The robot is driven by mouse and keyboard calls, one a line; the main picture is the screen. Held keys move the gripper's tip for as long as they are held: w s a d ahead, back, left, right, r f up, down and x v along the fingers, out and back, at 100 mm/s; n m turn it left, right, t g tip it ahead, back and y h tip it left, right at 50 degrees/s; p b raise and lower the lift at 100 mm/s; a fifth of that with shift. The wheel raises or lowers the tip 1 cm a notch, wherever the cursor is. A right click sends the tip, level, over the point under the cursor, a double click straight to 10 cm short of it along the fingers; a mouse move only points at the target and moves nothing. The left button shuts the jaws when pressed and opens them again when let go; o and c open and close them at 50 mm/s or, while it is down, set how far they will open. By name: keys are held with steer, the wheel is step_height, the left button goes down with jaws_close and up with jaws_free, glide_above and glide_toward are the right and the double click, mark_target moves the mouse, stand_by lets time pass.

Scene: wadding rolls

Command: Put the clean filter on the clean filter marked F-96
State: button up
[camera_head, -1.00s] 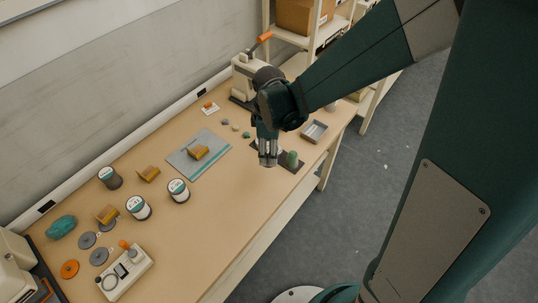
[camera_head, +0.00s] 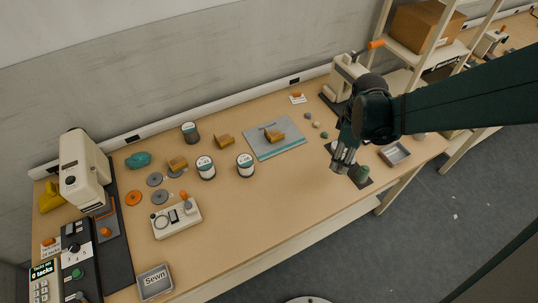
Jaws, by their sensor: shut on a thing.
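Two white canisters with teal-marked tops (camera_head: 205,168) (camera_head: 245,165) stand upright mid-table, and a dark canister (camera_head: 190,133) stands behind them. Their markings are too small to read, so I cannot tell which, if any, is F-96. I cannot single out the clean filter. My gripper (camera_head: 341,163) points down over the right part of the table, just left of a green upright cylinder (camera_head: 362,173) on a dark pad. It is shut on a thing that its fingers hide.
Ochre pieces lie on the table, one on a grey-teal mat (camera_head: 262,149). A metal tray (camera_head: 396,154) is right of my gripper. A lever press (camera_head: 345,78) stands behind it. A beige machine (camera_head: 85,170) and a "Sewn" tray (camera_head: 155,281) are at left. The table's front middle is clear.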

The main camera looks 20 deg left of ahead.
steer(key=a+r+p, duration=0.2)
steer(key=a+r, duration=0.1)
steer(key=a, duration=0.6)
steer(key=a+r+p, duration=0.2)
steer(key=a+p, duration=0.1)
steer(key=a, duration=0.6)
step_height(320, 180, up, 4)
steer(key=m+p, duration=0.1)
steer(key=p, duration=0.3)
glide_above(245, 160)
steer(key=shift+w, duration=0.1)
steer(key=shift+f, duration=2.9)
steer(key=shift+f, duration=0.1)
steer(key=shift+f, duration=2)
steer(key=shift+f+b, duration=0.6)
steer(key=shift+b, duration=0.25)
